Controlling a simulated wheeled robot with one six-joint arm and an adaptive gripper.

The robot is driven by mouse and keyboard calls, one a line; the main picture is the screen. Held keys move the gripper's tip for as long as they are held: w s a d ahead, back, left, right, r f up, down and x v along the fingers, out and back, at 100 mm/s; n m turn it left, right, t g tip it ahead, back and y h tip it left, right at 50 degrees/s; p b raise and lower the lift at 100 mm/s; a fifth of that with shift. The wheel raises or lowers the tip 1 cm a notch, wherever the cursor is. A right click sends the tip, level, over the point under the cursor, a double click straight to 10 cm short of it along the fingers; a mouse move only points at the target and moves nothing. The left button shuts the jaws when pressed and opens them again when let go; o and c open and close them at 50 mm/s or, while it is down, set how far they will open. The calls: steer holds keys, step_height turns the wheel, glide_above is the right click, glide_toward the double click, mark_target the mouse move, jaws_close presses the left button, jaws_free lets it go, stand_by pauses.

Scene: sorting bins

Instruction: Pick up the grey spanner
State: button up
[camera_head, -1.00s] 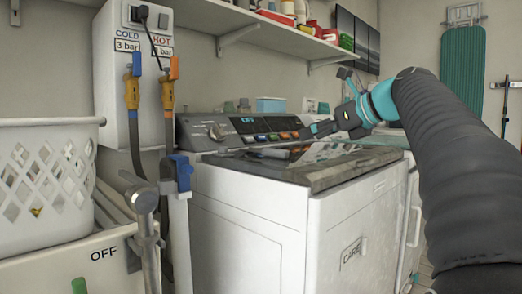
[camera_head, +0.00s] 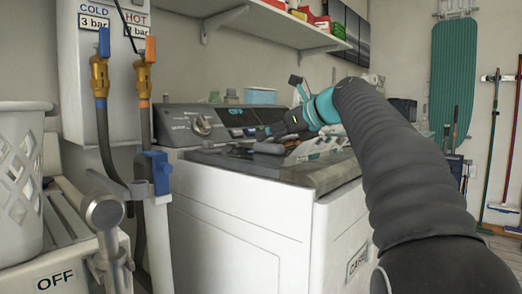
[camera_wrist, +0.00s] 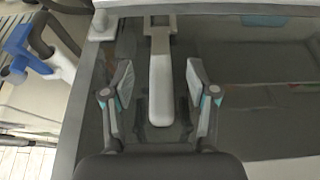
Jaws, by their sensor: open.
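The grey spanner (camera_wrist: 160,85) lies on the dark top of the white washing machine. In the wrist view its long handle points toward me, and a squared head is at the far end. It also shows as a small grey shape in the head view (camera_head: 269,148). My gripper (camera_wrist: 161,84) is open, with one finger on each side of the handle and a gap on both sides. In the head view my gripper (camera_head: 266,132) is low over the machine top, close to the spanner. I cannot tell its exact height above it.
The machine's control panel (camera_head: 200,122) rises behind the top. A white laundry basket (camera_head: 22,165) and a tap with hoses (camera_head: 102,75) are at the left. A shelf (camera_head: 250,22) hangs above. A green ironing board (camera_head: 453,80) is on the right wall.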

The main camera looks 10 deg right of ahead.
mark_target(256, 146)
steer(key=shift+b+x, duration=0.6)
steer(key=shift+x, duration=2)
steer(key=shift+s+d+f, duration=0.1)
steer(key=shift+s, duration=0.05)
jaws_close()
